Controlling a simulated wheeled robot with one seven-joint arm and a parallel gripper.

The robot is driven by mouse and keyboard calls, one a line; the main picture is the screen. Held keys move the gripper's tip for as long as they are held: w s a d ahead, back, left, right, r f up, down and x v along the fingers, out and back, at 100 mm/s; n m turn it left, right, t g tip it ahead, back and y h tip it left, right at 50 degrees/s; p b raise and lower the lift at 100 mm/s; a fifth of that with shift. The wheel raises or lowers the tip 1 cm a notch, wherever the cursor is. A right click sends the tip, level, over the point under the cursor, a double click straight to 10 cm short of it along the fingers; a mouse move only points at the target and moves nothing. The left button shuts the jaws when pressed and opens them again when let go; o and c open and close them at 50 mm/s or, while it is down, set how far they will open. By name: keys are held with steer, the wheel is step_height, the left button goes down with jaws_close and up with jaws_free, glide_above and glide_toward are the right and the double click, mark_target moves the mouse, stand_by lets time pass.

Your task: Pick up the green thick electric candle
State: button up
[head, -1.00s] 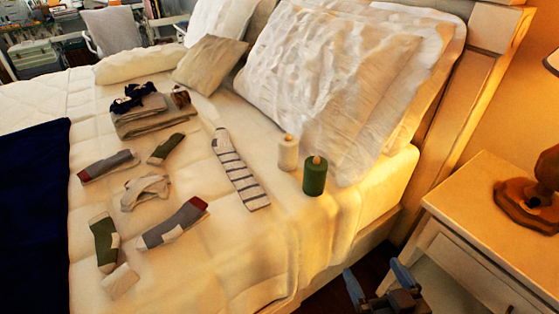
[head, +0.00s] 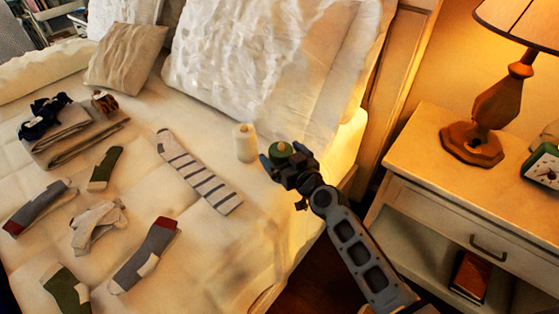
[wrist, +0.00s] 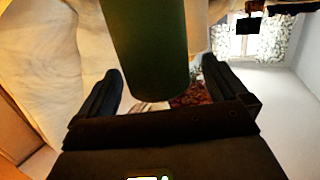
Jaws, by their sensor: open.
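The green thick candle (head: 279,150) stands on the bed near its edge, mostly hidden behind my gripper in the head view. Its top with the flame tip shows. My gripper (head: 283,160) is open and right at the candle. In the wrist view the candle (wrist: 145,45) is large and dark green, coming down between the two open fingers (wrist: 162,68). Gaps show beside it lower down. I cannot tell whether either finger touches it. A white candle (head: 245,143) stands to its left on the bed, apart from my gripper.
Pillows (head: 270,65) lie behind the candles. A striped sock (head: 200,172) and several other socks lie to the left, with folded cloth (head: 75,130). A nightstand (head: 425,150) with a lamp (head: 490,115) stands at right, beyond a gap beside the bed.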

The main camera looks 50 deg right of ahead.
steer(key=x, duration=0.3)
steer(key=shift+w+d+r, duration=0.1)
steer(key=shift+d+r, duration=0.05)
steer(key=c, duration=1.1)
